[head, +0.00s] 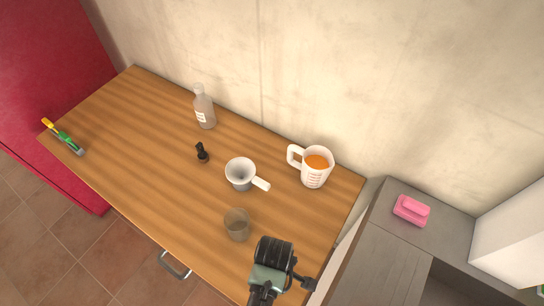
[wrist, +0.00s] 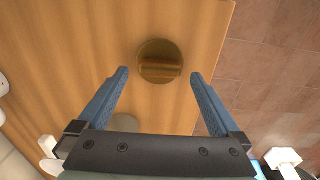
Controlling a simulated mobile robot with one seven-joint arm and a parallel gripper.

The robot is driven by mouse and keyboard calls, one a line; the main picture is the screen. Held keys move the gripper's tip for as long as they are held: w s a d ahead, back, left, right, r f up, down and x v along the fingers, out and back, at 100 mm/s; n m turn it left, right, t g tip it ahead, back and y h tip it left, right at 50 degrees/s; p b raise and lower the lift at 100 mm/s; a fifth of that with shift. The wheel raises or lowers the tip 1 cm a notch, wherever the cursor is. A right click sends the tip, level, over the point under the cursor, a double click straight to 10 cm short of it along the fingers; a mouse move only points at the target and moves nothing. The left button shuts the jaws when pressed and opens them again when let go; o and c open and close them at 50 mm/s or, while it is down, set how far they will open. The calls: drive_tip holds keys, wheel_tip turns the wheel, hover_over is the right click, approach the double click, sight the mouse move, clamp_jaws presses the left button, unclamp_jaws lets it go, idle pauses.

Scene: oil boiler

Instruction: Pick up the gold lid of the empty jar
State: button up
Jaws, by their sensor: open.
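The gold-brown round lid (wrist: 160,62) with a raised bar handle shows in the wrist view, lying near the table's edge. My gripper (wrist: 160,74) is open and empty. The lid shows between and just beyond its two blue fingertips, and I see no contact. How high the fingers are above it I cannot tell. In the head view my arm's end hides that spot, so the lid is not visible there. A brownish see-through jar (head: 237,224) stands upright on the table beside my arm and looks empty. In the wrist view a round shape, probably this jar, is partly covered by my gripper's body.
On the wooden table (head: 140,120) stand a white mortar-like cup (head: 241,173), a measuring jug (head: 315,167) with orange liquid, a bottle (head: 204,107) and a small black object (head: 201,152). A grey counter (head: 385,245) with a pink sponge (head: 412,210) is at the right.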

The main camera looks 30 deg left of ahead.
drive_tip(key=shift+a+f, duration=0.1)
drive_tip(key=shift+f, duration=1.95)
drive_tip(key=c, duration=1.2)
drive_tip(key=shift+r, duration=0.1)
